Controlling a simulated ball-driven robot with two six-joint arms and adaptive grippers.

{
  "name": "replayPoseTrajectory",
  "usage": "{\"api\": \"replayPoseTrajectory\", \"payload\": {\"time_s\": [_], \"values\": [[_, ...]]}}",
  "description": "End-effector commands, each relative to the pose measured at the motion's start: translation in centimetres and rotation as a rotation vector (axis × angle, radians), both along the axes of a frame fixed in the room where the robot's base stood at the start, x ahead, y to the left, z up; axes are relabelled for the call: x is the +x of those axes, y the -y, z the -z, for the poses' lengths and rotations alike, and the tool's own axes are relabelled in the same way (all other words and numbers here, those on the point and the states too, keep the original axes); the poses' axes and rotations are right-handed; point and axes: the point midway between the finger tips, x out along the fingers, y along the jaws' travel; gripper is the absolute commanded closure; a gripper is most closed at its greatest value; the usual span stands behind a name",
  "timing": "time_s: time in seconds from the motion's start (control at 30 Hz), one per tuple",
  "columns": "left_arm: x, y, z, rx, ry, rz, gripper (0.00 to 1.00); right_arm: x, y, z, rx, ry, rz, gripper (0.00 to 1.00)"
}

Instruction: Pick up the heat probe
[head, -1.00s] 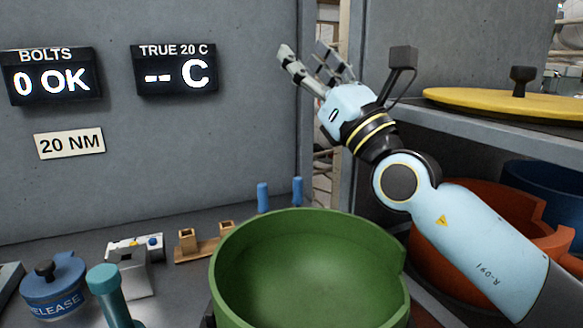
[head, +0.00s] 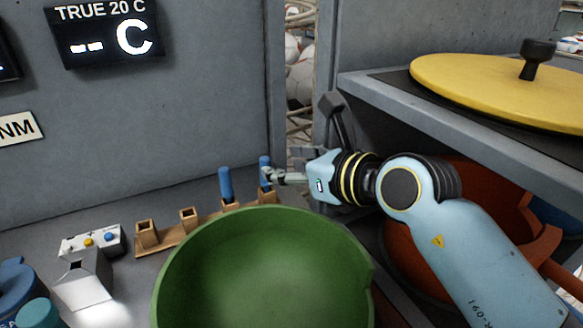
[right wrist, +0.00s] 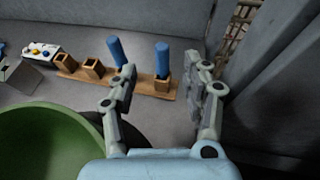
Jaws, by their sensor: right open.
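Two upright blue rods stand in a wooden rack (head: 160,241): a left rod (head: 226,184) and a right rod (head: 265,171). No label shows which is the heat probe. My right gripper (head: 276,175) is at the right rod, reaching in from the right above the far rim of the green bowl. In the right wrist view the right rod (right wrist: 162,59) appears between the two spread fingers, and the left rod (right wrist: 116,51) lies outside them. The fingers look apart from the rod, but depth is hard to judge. My left gripper is out of view.
The green bowl (head: 260,275) fills the lower middle. A white box with coloured buttons (head: 92,240) stands left of the rack. The grey back wall (head: 150,120) is close behind. A shelf holds a yellow lid (head: 500,92), with an orange container (head: 480,180) below it.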

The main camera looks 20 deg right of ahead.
Motion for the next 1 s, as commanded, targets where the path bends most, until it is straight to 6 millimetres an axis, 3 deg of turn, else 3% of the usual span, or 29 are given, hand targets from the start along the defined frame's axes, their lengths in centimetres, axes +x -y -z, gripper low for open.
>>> {"api": "replayPoseTrajectory", "payload": {"time_s": [0.17,0.6,0.87,1.0], "values": [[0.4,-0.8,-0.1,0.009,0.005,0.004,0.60,0.8,-0.6,1.3,-0.029,-0.026,-0.012,0.51],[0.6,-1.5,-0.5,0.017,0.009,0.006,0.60,5.8,-1.9,3.9,-0.028,-0.024,-0.012,0.51],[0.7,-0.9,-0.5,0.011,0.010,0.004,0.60,6.0,-2.0,4.0,-0.028,-0.023,-0.012,0.51],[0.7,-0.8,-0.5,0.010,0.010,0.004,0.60,6.0,-2.0,4.0,-0.028,-0.023,-0.012,0.70]]}}
